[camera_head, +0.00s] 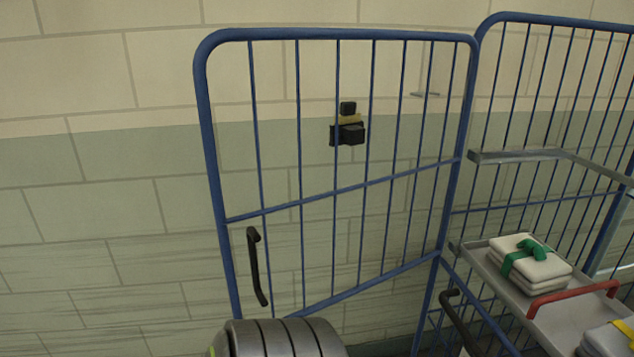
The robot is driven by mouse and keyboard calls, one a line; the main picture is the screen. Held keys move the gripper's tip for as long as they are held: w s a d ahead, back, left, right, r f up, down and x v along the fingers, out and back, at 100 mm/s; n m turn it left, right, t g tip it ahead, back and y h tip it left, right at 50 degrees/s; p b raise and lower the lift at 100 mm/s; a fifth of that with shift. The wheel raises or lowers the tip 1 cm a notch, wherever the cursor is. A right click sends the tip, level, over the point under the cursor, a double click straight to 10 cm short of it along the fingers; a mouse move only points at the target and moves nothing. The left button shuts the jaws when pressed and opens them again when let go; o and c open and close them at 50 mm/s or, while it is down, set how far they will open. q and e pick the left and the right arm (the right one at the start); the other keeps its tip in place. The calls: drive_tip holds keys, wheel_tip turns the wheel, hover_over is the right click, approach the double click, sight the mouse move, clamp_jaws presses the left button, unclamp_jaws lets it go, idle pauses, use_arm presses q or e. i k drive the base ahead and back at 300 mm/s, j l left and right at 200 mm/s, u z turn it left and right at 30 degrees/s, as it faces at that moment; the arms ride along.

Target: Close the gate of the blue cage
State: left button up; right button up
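The blue cage's gate (285,203) is a tall barred panel with a rounded frame. It stands swung out to the left, joined to the cage along its right side. A black handle (257,268) is on its lower left part. The blue cage (485,210) stands at the right, with its barred side and shelves showing; its right part is cut off by the picture edge. Neither of my grippers is in view.
A grey shelf (500,283) with a red bar (572,297) holds a white bundle tied with green (529,265). Another black handle (462,325) is near the bottom. A brick wall (100,180) with a dark fixture (347,127) stands behind the gate.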

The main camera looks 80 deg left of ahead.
sight(349, 133)
drive_tip(key=k+j, duration=0.3)
drive_tip(key=j, duration=0.2)
drive_tip(key=k+j, duration=0.25)
drive_tip(key=j, duration=0.25)
drive_tip(key=k+j, duration=0.3)
drive_tip(key=j, duration=0.2)
drive_tip(key=k+j+z, duration=0.1)
drive_tip(key=k+j, duration=0.2)
drive_tip(key=j, duration=0.2)
drive_tip(key=i+j, duration=0.15)
drive_tip(key=j, duration=0.25)
drive_tip(key=i+j, duration=0.1)
drive_tip(key=j, duration=0.3)
drive_tip(key=i+j, duration=0.15)
drive_tip(key=j, duration=0.25)
drive_tip(key=i+j, duration=0.1)
drive_tip(key=j, duration=0.3)
drive_tip(key=k+l, duration=0.2)
drive_tip(key=k, duration=0.35)
